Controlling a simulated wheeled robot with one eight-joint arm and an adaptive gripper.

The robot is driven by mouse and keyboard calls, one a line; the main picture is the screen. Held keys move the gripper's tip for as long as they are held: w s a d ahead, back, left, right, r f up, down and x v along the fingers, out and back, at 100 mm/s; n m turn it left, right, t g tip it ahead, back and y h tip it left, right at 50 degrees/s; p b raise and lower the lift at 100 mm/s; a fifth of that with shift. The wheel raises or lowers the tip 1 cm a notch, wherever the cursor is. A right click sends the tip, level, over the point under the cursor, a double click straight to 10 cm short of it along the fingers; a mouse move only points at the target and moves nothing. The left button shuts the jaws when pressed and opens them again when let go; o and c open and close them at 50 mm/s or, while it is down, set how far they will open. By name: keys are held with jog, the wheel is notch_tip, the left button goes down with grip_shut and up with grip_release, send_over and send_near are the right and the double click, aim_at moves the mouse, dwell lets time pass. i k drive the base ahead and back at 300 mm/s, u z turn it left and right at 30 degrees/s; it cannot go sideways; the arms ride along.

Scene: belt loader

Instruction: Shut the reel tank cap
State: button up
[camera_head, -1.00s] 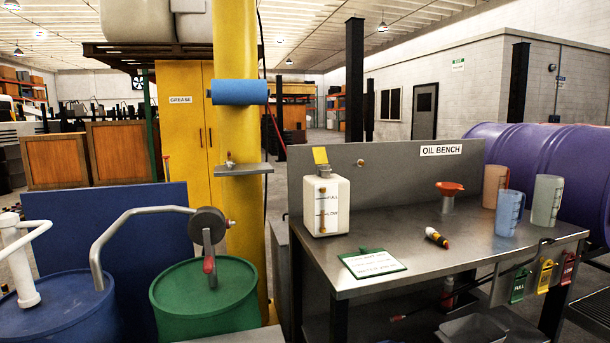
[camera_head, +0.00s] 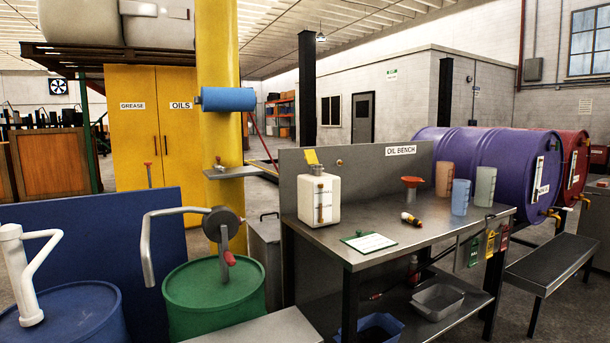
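A white tank (camera_head: 319,200) with a level window on its front stands upright on the oil bench (camera_head: 375,258), near its left end. I take it to be the reel tank. A yellow flap (camera_head: 311,157), which looks like its cap, stands up at the tank's top. A small dark neck (camera_head: 318,169) shows in front of the flap, so the cap looks open. My gripper is not in view.
On the bench are a clipboard (camera_head: 369,242), a small bottle (camera_head: 411,219), a red funnel (camera_head: 412,182) and several jugs (camera_head: 461,197). A green drum (camera_head: 213,300) with a crank pump and a blue drum (camera_head: 70,316) stand left. A low bench (camera_head: 560,260) is at right.

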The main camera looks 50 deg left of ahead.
aim_at(310, 156)
jog(key=u, duration=2.3)
jog(key=i, duration=1)
jog(key=z, duration=0.45)
jog(key=k, duration=1.25)
jog(key=z, duration=0.05)
